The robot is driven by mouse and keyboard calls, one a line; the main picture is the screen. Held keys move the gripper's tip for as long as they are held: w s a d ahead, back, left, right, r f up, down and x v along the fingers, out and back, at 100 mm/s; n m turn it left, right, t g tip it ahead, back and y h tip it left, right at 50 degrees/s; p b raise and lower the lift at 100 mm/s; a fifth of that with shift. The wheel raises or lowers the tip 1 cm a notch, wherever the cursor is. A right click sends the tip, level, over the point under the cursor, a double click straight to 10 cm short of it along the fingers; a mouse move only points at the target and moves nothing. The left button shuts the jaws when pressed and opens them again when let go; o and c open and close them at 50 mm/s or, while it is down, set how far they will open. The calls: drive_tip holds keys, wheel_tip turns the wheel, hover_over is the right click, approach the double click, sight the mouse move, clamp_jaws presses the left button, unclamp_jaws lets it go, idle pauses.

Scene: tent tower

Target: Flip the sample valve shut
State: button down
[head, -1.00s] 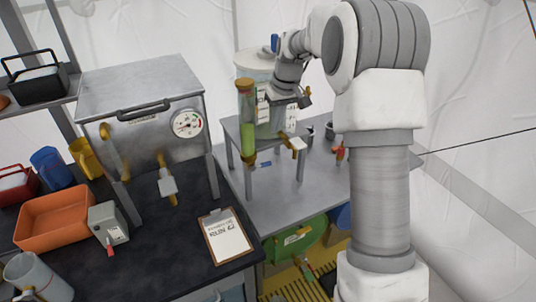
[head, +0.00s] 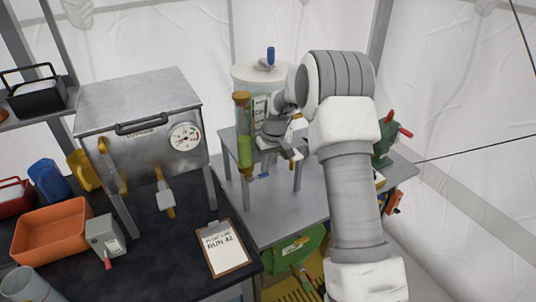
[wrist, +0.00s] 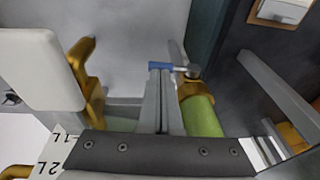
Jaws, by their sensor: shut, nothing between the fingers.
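A clear tank (head: 262,72) stands on a small grey stand, with a green-filled sight tube (head: 244,150) at its left front. Below the tube is a small blue-handled lever (head: 264,176); its blue grip (wrist: 160,66) also shows in the wrist view. A brass tap with a white block (head: 292,155) sits right of it, its white block (wrist: 42,65) large at left in the wrist view. No label tells which is the sample valve. My gripper (wrist: 160,78) is shut and empty, its tips close to the blue grip; I cannot tell whether they touch.
A metal cabinet (head: 140,125) with a gauge and brass tap stands left on the black bench. A clipboard (head: 222,247) lies in front of it. The stand's legs (head: 297,176) flank the space under the tank. A green drum (head: 300,245) is below.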

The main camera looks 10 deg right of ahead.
drive_tip(key=shift+w+f, duration=0.1)
drive_tip(key=shift+f, duration=0.45)
drive_tip(key=shift+d+f+b, duration=0.2)
drive_tip(key=shift+f+b, duration=0.15)
drive_tip(key=shift+b, duration=0.25)
drive_tip(key=shift+r, duration=0.1)
drive_tip(key=d+p+v, duration=0.1)
drive_tip(key=v, duration=1.2)
drive_tip(key=shift+w+d+r, duration=0.25)
drive_tip(key=shift+d+r, duration=0.05)
drive_tip(key=shift+d, duration=0.15)
